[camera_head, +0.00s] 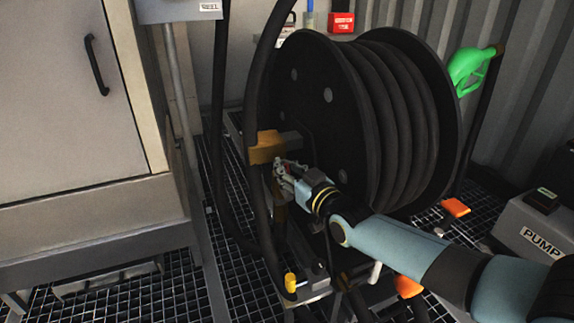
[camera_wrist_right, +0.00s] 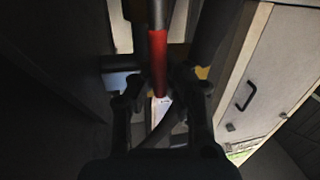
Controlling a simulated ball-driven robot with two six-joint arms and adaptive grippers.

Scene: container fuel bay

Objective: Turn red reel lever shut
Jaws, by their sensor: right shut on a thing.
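The red reel lever (camera_wrist_right: 158,62) shows in the right wrist view as a red bar between the fingers of my right gripper (camera_wrist_right: 160,92). The gripper is shut on it. In the head view my right gripper (camera_head: 281,170) is at the brass-coloured valve (camera_head: 267,148), beside the large black hose reel (camera_head: 335,110). The lever is mostly hidden by the gripper there, so its angle is hard to tell. My left gripper is in neither view.
A grey cabinet (camera_head: 60,110) stands at the left. Black hoses (camera_head: 219,120) hang in front of the reel. A green nozzle (camera_head: 470,68) is at the reel's right. A pump box (camera_head: 535,228) is at the right edge. A yellow knob (camera_head: 290,283) is below the gripper.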

